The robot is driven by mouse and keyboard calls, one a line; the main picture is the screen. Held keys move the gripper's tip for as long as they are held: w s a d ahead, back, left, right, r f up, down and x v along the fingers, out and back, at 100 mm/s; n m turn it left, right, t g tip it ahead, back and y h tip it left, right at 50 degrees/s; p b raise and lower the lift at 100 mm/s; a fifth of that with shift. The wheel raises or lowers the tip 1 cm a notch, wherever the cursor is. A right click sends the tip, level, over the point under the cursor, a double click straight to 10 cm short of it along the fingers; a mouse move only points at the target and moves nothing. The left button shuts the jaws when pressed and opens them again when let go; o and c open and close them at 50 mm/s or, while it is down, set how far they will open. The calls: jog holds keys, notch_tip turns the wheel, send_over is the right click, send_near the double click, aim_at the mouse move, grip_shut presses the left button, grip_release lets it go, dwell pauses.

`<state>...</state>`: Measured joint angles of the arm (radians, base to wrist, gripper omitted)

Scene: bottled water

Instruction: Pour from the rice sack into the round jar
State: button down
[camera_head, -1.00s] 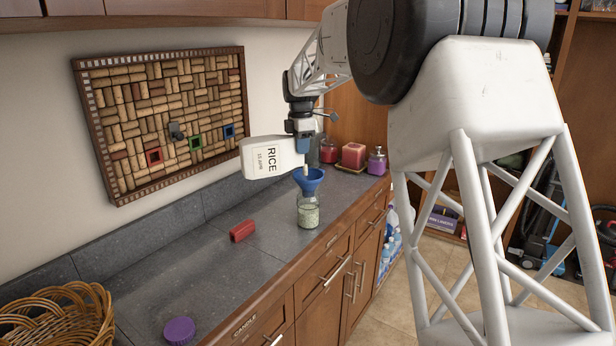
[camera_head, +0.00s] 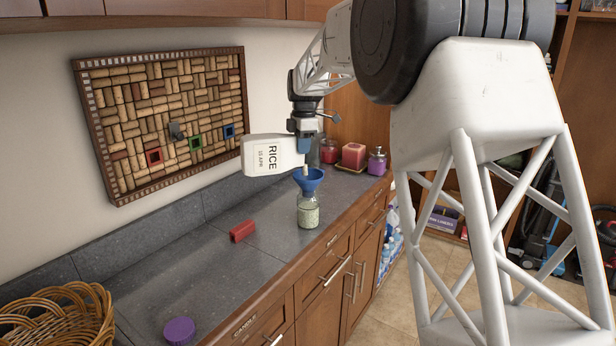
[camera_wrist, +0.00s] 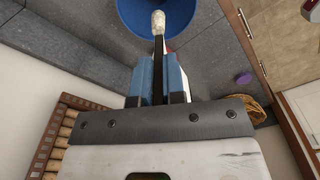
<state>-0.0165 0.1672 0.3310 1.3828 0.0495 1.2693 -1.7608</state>
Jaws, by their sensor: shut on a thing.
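The white rice sack (camera_head: 270,155), labelled RICE, lies tipped on its side above the counter. My gripper (camera_head: 304,144) is shut on it at its right end. The round glass jar (camera_head: 308,216) stands upright on the counter below, with pale grains inside. A blue funnel (camera_head: 312,180) sits in its mouth. A pale stream or spout shows between the sack's end and the funnel. In the wrist view, my blue fingertips (camera_wrist: 158,80) point toward the funnel (camera_wrist: 185,15), with a whitish tip over it; the sack is not clear there.
A red block (camera_head: 242,231) lies left of the jar. A purple lid (camera_head: 179,330) and a wicker basket (camera_head: 60,318) are at the near left. Red and purple candles (camera_head: 353,155) stand behind the jar. The counter between block and lid is clear.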

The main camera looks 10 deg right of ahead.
jog(key=shift+d, duration=0.2)
dwell(0.8)
jog(key=shift+a, duration=0.1)
jog(key=shift+s+a+f+t+h, duration=0.1)
jog(key=shift+a+t+h, duration=0.05)
jog(key=shift+a+h, duration=0.45)
jog(key=shift+s+a+f+t+h, duration=0.15)
jog(key=shift+a+h, duration=0.2)
jog(key=shift+h, duration=0.45)
jog(key=shift+r, duration=0.1)
jog(key=shift+a, duration=0.15)
